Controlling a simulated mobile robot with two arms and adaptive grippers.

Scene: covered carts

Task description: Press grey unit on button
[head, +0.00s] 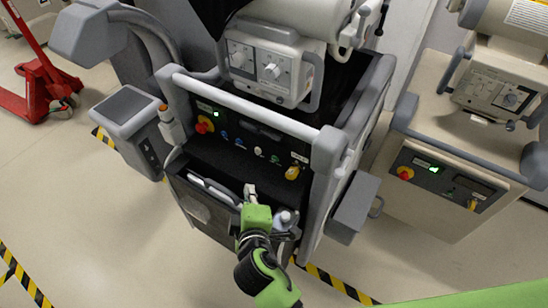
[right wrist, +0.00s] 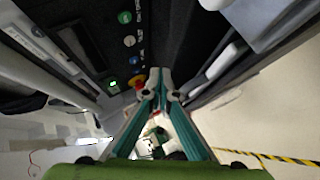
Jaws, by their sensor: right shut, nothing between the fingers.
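The grey unit (head: 325,150) is a cart with grey rails, a dark front panel and an open tray below, in the middle of the head view. Its panel has a row of small buttons: blue ones, a white button (head: 258,151) and a green button (head: 275,158). The wrist view also shows the green button (right wrist: 124,17) and white button (right wrist: 129,41). Labels are too small to read. My right gripper (head: 249,188) is shut and empty, over the tray and below the buttons, apparently apart from them. My left gripper is out of view.
A red-yellow knob (head: 204,124) and a yellow knob (head: 292,172) flank the buttons. A beige unit (head: 440,205) with similar controls stands right. A red pallet truck (head: 45,85) is far left.

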